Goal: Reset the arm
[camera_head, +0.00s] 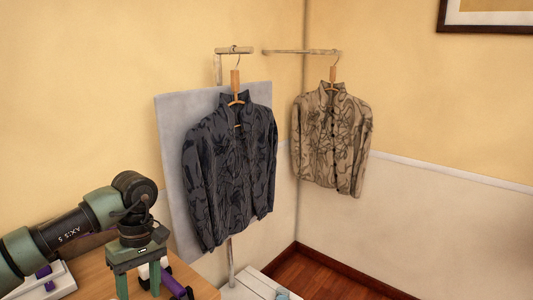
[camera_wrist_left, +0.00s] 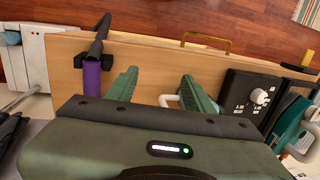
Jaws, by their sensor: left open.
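My left arm comes in from the left in the head view. Its green gripper (camera_head: 138,278) points down over the wooden table (camera_head: 95,271) and its fingers are apart. In the left wrist view the two fingers of my left gripper (camera_wrist_left: 158,92) stand open, with no object held between them. A white looped handle (camera_wrist_left: 170,99) shows beside the right finger there; the rest of it is hidden. My right gripper is in neither view.
A dark patterned jacket (camera_head: 232,165) and a beige patterned jacket (camera_head: 331,140) hang beyond the table. The red-brown floor (camera_head: 330,278) shows at right.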

